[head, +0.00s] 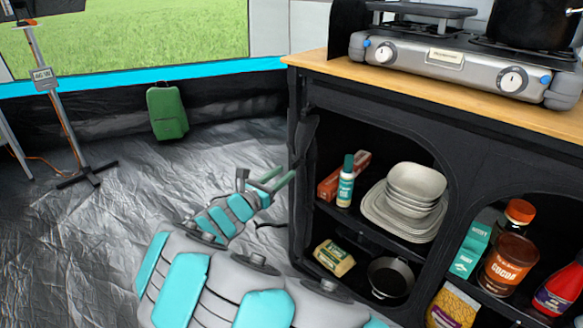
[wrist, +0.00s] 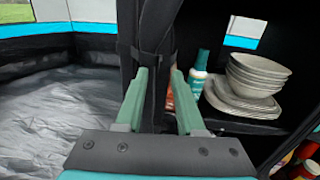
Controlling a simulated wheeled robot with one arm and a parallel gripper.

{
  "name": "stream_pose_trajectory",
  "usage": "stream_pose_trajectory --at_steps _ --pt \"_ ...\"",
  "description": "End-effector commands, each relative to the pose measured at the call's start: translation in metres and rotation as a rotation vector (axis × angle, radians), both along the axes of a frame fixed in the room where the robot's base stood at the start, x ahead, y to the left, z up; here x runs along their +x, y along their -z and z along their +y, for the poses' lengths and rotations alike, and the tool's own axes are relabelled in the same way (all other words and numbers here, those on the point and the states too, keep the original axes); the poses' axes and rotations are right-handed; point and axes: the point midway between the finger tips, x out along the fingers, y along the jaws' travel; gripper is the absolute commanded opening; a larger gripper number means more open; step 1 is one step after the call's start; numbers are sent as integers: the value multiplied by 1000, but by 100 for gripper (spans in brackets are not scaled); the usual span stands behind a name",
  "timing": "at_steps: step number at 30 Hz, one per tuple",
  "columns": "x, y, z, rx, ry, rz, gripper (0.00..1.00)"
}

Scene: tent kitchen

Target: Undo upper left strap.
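The black camping cupboard (head: 440,128) stands at the right, with a dark rolled-up door flap (head: 303,140) hanging at its left front edge. In the wrist view the rolled flap (wrist: 158,30) runs down the middle, and a dark strap (wrist: 152,58) seems to cross it just above my fingertips. Black on black makes the strap's ends and fastening hard to tell. My gripper (head: 286,172) is beside the cupboard's left edge. In the wrist view its green fingers (wrist: 159,76) are apart, with the dark flap showing between and beyond them. I cannot tell whether they touch it.
The cupboard's shelves hold stacked bowls and plates (head: 402,200), a teal-capped bottle (head: 346,182), a pan (head: 390,276) and a cocoa jar (head: 508,262). A stove (head: 455,62) stands on top. The silver floor (head: 90,235) at left is largely clear, with a green case (head: 167,112) behind.

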Motion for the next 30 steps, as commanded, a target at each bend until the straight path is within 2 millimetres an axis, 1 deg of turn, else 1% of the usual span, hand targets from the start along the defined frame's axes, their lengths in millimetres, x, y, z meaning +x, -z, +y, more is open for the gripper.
stream_pose_trajectory --at_steps 1,3,9,13,20,30 --pt "7 1 -6 2 5 1 38" --pt "16 0 -12 1 5 0 38" --pt "34 0 -22 1 4 -1 38" --pt "38 0 -24 1 2 -1 38" --pt "39 0 -24 1 2 0 38" --pt "38 0 -24 2 1 0 0"
